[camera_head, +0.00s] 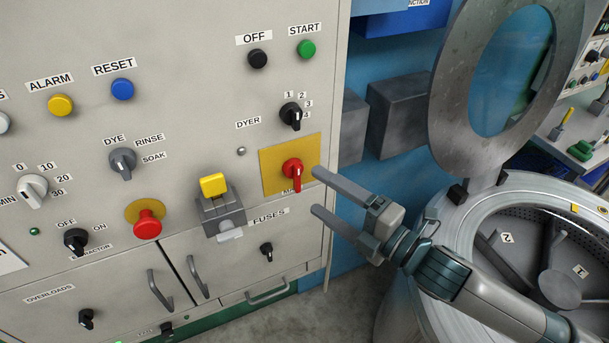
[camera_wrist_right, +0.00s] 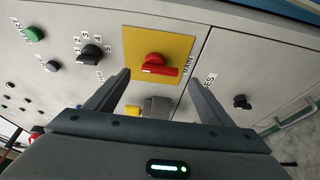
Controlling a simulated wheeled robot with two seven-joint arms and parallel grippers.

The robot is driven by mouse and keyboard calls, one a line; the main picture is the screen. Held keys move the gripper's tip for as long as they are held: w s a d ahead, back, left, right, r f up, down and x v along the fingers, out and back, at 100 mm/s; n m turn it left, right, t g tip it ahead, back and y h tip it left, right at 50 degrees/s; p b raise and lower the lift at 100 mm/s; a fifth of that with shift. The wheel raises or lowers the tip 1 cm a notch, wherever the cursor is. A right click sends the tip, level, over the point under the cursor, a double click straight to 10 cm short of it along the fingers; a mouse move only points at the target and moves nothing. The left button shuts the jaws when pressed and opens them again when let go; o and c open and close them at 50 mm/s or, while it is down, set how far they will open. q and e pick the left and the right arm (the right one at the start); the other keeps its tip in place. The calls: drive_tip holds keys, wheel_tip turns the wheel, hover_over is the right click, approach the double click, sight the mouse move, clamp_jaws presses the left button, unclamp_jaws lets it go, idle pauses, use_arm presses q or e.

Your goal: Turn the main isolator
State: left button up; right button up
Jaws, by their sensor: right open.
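The main isolator is a red rotary handle (camera_head: 293,170) on a yellow plate (camera_head: 271,167) at the right side of the grey control panel. Its grip points downward in the head view. In the right wrist view the red handle (camera_wrist_right: 160,65) lies ahead, between the lines of the fingers, on its yellow plate (camera_wrist_right: 140,42). A label beside it reads "MAIN" in that view. My right gripper (camera_head: 315,190) is open and empty, just right of the handle and apart from it. Its fingers also show in the right wrist view (camera_wrist_right: 158,90). My left gripper is not in view.
A dyer selector (camera_head: 291,115) sits above the isolator, and a grey box with a yellow top (camera_head: 215,197) juts out to its left. A red mushroom button (camera_head: 148,224) is further left. An open drum (camera_head: 440,215) with a raised lid (camera_head: 449,125) stands right.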

sight(300, 181)
drive_tip(key=p+x, duration=0.1)
drive_tip(key=x, duration=0.3)
drive_tip(key=shift+r, duration=0.15)
drive_tip(key=shift+p+x, duration=0.45)
drive_tip(key=shift+x, duration=0.35)
drive_tip(key=c, duration=1)
